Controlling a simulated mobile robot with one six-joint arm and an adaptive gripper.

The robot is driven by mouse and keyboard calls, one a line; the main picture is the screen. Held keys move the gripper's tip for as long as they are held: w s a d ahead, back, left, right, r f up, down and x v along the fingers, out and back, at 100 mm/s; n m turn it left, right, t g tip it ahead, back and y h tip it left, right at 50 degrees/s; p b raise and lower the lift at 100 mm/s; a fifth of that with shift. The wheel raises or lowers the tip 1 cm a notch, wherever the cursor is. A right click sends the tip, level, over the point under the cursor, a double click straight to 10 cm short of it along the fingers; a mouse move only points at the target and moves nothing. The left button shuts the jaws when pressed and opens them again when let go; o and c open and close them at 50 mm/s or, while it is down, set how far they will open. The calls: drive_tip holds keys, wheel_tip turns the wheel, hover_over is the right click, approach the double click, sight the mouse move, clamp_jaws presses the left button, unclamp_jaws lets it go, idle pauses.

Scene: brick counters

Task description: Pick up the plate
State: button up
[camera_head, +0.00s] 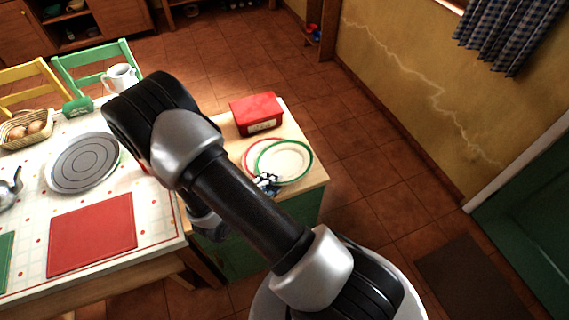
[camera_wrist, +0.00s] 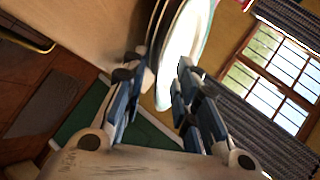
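A white plate with a green rim (camera_head: 287,160) lies on the small wooden counter at the right of the table, overlapping a red-rimmed plate (camera_head: 249,153). My gripper (camera_head: 266,182) is at the near left edge of the green-rimmed plate. In the wrist view my gripper (camera_wrist: 156,75) is open, with a finger on each side of the near part of the white plate (camera_wrist: 184,45). The fingers look apart from each other; whether either one touches the rim I cannot tell. My arm hides part of the counter in the head view.
A red box (camera_head: 256,113) stands behind the plates on the counter. The table at left holds a grey round plate (camera_head: 84,162), a red mat (camera_head: 92,234), a bread basket (camera_head: 27,128) and a white pitcher (camera_head: 121,77).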

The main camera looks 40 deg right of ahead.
clamp_jaws()
idle(0.3)
drive_tip(key=shift+r, duration=0.1)
idle(0.4)
wheel_tip(320, 180, up, 20)
drive_tip(key=p, duration=0.8)
drive_tip(key=w+a+r+n+t+y+b, duration=0.4)
drive_tip(key=w+a+r+n+t+y, duration=0.3)
drive_tip(key=a, duration=0.5)
wheel_tip(320, 180, up, 3)
drive_tip(key=w+n, duration=0.2)
drive_tip(key=n, duration=0.1)
drive_tip(key=shift+n+y, duration=0.4)
